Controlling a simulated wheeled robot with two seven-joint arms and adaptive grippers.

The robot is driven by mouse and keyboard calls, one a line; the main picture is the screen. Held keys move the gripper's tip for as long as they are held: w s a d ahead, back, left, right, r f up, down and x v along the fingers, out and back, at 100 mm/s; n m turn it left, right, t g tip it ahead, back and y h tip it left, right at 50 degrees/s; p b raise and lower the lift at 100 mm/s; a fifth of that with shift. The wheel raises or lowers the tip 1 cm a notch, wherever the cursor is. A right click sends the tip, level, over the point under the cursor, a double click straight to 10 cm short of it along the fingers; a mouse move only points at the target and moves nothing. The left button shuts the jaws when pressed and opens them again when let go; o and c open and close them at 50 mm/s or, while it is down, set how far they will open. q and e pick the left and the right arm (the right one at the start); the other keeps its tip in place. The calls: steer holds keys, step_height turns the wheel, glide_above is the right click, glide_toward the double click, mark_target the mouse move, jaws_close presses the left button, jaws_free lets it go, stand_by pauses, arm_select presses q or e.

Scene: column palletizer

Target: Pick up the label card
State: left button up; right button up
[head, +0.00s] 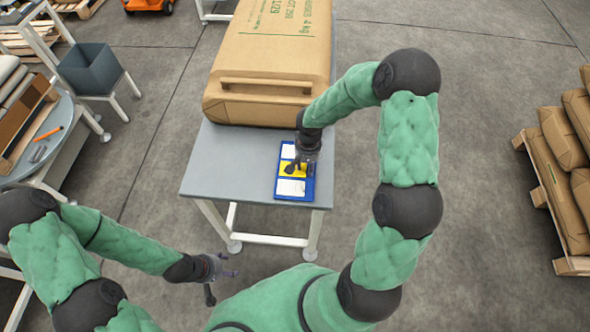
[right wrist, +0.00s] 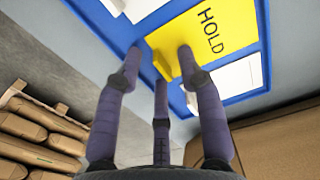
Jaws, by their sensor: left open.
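A yellow label card (head: 284,170) lies in the middle of a blue holder (head: 308,190) on the grey table, with white cards in the slots either side. In the right wrist view the yellow card (right wrist: 222,28) reads HOLD and has a raised yellow tab (right wrist: 162,66). My right gripper (head: 296,167) is just above the card and partly covers it in the head view. In the right wrist view its fingers (right wrist: 160,62) are spread, with the tab between them; I cannot tell whether any finger touches it. My left gripper (head: 233,266) is open and empty, low in front of the table.
A large brown sack (head: 270,60) lies on the table behind the holder. The table's left front (head: 225,170) is clear. A pallet of brown sacks (head: 545,185) stands at the right. A round table (head: 60,125) and a grey bin (head: 90,68) stand at the left.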

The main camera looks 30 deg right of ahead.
jaws_close()
steer(key=shift+r, duration=0.15)
